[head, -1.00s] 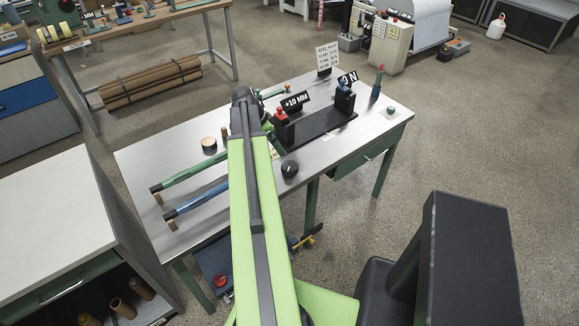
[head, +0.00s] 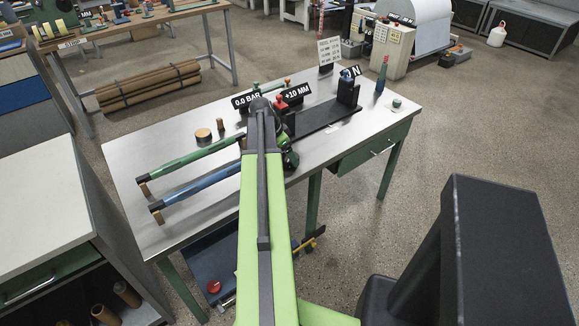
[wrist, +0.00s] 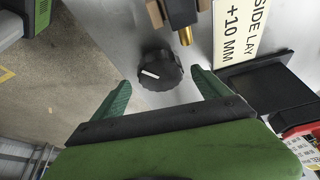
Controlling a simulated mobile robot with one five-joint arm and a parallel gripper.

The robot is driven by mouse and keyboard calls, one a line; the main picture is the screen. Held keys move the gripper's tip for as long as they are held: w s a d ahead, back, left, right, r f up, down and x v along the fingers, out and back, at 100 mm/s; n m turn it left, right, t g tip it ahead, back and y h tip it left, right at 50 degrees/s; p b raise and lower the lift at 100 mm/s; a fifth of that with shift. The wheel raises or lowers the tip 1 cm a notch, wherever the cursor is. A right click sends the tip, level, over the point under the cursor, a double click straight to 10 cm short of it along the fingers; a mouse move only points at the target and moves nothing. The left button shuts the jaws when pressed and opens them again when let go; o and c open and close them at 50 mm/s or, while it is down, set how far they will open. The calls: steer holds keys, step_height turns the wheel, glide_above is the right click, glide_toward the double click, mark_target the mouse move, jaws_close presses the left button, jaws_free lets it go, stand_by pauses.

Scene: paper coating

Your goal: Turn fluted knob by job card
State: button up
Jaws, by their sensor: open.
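The black fluted knob (wrist: 160,70) stands on the grey metal bench top in the wrist view. A white pointer line on its face points left and slightly up in that picture. My gripper (wrist: 160,77) is open, with one green finger on each side of the knob's near side. The fingertips look apart from the knob, and nothing is held. In the head view my arm and gripper (head: 288,152) cover most of the knob's place. A white card (head: 329,50) with printed rows stands at the back of the bench; its text is too small to read.
Signs read "0.0 BAR" (head: 246,99) and "+10 MM" (head: 296,93). A brass-tipped part (wrist: 184,25) is close beyond the knob. A dark flat plate (head: 325,118) lies to the right. A green bar (head: 190,160) and a blue bar (head: 200,185) lie left.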

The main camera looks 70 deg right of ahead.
steer(key=shift+b+x, duration=0.45)
steer(key=shift+x, duration=0.7)
steer(key=shift+r, duration=0.1)
